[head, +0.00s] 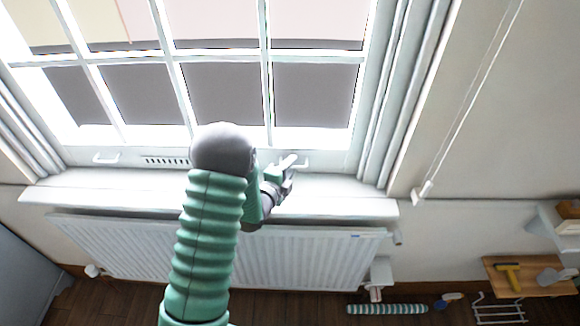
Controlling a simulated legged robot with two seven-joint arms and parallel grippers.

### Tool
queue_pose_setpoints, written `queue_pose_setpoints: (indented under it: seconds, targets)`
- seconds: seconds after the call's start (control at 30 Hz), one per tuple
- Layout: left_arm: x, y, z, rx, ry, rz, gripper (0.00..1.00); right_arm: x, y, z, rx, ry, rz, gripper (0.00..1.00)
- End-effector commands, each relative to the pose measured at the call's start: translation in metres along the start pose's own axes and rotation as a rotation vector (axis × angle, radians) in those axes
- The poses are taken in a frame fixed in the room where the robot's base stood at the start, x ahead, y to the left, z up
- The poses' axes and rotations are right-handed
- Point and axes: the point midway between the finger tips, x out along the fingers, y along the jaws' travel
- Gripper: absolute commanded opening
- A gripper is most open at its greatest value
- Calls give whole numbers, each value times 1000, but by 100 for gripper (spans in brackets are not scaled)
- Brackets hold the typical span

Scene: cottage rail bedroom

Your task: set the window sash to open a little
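The window sash (225,59) is a white frame with several panes. Its bottom rail appears down at the white sill (335,187), with no clear gap visible. A white lift handle (105,158) is on the rail's left, and another lift handle (304,165) is on its right. A slotted vent strip lies between them. My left gripper (285,166) is at the right handle, over the sill, with pale fingertips beside or touching it. Whether the fingers are closed on the handle cannot be told. My arm hides part of the rail and sill. My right gripper is out of view.
A white radiator (320,262) stands below the sill. A blind cord (470,100) hangs at right, ending in a white toggle (422,191). A striped green roll (387,309) lies on the floor. A wooden board (528,277) with a yellow-handled tool is lower right.

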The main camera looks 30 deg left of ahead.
Motion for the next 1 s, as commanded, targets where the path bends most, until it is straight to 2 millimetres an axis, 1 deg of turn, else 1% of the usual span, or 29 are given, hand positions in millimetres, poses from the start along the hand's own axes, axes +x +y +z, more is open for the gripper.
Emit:
queue_pose_setpoints:
  seconds: [0.03,0.17,0.2,1.0]
  targets:
    - [0,0,0,0,0,0,20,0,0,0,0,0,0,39]
    - [0,0,1,-1,0,0,3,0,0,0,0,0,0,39]
    - [-1,0,1,-1,0,1,0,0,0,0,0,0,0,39]
    - [-2,3,4,-1,-7,7,0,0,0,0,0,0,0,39]
